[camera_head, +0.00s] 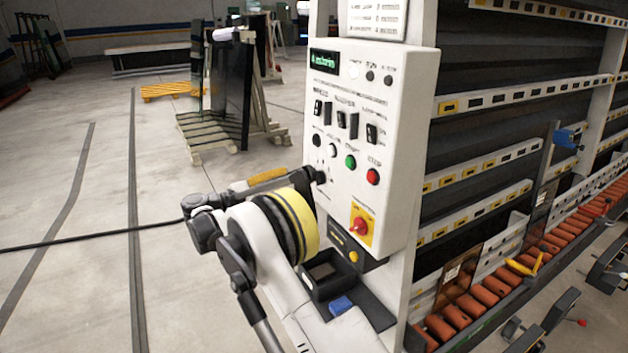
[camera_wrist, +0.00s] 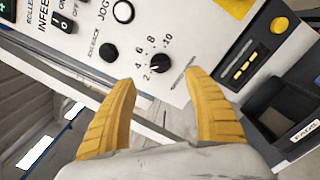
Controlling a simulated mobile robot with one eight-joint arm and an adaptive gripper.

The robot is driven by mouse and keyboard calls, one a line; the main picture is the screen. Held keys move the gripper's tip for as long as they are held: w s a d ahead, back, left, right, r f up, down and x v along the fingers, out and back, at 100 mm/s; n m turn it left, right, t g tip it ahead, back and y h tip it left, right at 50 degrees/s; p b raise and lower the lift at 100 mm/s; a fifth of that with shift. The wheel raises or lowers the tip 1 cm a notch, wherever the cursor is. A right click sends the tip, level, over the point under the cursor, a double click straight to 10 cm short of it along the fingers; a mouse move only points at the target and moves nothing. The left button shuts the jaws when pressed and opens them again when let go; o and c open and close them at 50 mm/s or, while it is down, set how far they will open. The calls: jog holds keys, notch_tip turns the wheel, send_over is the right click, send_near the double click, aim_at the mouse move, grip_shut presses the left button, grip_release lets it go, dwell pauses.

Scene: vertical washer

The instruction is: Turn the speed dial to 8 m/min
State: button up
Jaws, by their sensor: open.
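The speed dial (camera_wrist: 160,63) is a small black knob on the white control panel (camera_wrist: 195,25), with numbers from 2 to 10 around it in the wrist view. Its pointer is too small to read surely. My gripper (camera_wrist: 161,76) is open, with its two yellow fingers apart and nothing between them. In the wrist view the dial shows just beyond the gap between the fingertips; contact is not visible. In the head view my gripper comes from the left toward the lower left edge of the control panel (camera_head: 340,205), and my arm hides part of the area below.
The panel has a black button (camera_head: 316,140), a white button (camera_head: 333,150), a green button (camera_head: 351,161), a red button (camera_head: 373,176) and a red rotary switch (camera_head: 360,225) on a yellow plate. A dark tray (camera_head: 372,312) stands below. The floor at left is open.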

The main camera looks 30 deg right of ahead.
aim_at(317, 177)
jog(key=d+b, duration=0.2)
jog(key=d, duration=0.8)
jog(key=shift+w, duration=0.2)
jog(key=c, duration=1.2)
